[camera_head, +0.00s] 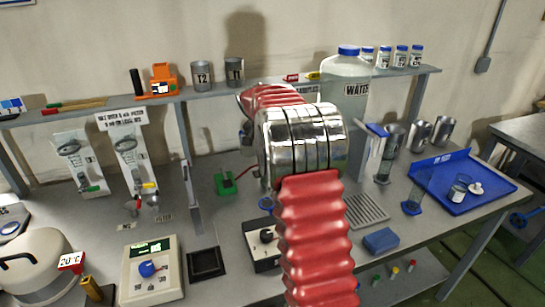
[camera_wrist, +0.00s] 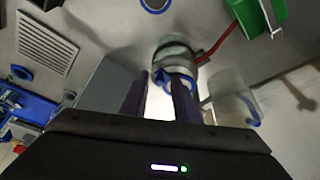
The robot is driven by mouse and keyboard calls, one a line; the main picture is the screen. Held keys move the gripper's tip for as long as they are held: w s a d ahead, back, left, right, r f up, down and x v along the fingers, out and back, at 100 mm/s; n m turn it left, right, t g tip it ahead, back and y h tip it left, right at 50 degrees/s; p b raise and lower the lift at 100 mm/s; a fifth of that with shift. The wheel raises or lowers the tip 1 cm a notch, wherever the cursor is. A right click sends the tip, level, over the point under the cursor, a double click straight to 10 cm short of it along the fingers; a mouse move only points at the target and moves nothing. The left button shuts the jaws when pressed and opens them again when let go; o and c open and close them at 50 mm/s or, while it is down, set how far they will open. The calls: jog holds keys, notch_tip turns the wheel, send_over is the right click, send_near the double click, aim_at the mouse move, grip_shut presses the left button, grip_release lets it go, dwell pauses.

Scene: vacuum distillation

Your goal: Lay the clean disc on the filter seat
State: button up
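I cannot make out the clean disc in either view. A small "FILTER" label (camera_head: 163,217) lies on the bench at left in the head view, below a small glass and metal fitting (camera_head: 152,200); I cannot tell whether that is the filter seat. My gripper (camera_wrist: 158,82) shows in the wrist view as two dark fingers standing apart, with a bright gap between them and no held thing visible. A clear glass vessel with a blue ring (camera_wrist: 176,55) is just beyond the fingertips; contact cannot be told. My arm hides the gripper in the head view.
A green box with a red lead (camera_head: 225,183) stands behind my arm. A dial unit (camera_head: 152,268) and a pale pot (camera_head: 35,265) are at front left. A blue tray (camera_head: 490,197) with small glassware is at right. A shelf (camera_head: 205,90) with cups and bottles runs behind.

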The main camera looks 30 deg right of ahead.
jog(key=v, duration=1.2)
jog(key=shift+a, duration=0.1)
dwell(0.4)
